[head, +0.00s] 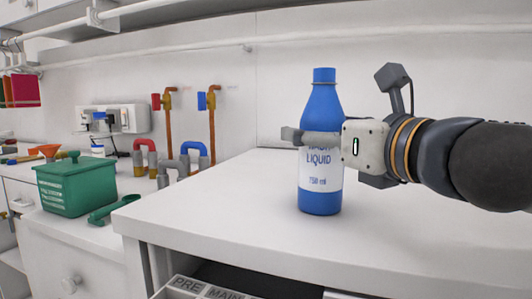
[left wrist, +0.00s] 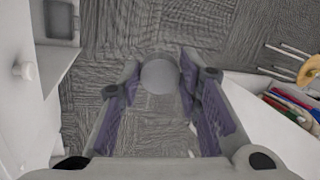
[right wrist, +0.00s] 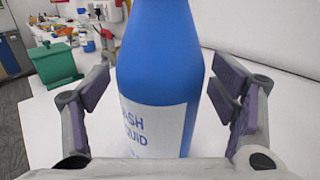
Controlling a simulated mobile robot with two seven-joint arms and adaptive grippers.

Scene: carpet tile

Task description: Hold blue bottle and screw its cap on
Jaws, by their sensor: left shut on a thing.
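The blue bottle (head: 321,195) with a white label stands upright on the white counter; it also fills the middle of the right wrist view (right wrist: 160,75). Its narrow blue top is at the upper end. My right gripper (head: 298,137) reaches in from the right at label height. Its fingers stand either side of the bottle, with gaps visible in the right wrist view, so it is open around it. My left gripper (left wrist: 158,78) is shut on a round grey piece, seemingly the cap (left wrist: 159,76), above the carpet. The left gripper is outside the head view.
The white counter (head: 440,240) is clear around the bottle. A lower counter at left holds a green bin (head: 75,188), a green scoop (head: 108,211) and pipes with red and blue parts. An open drawer (head: 190,285) lies below the counter's front edge.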

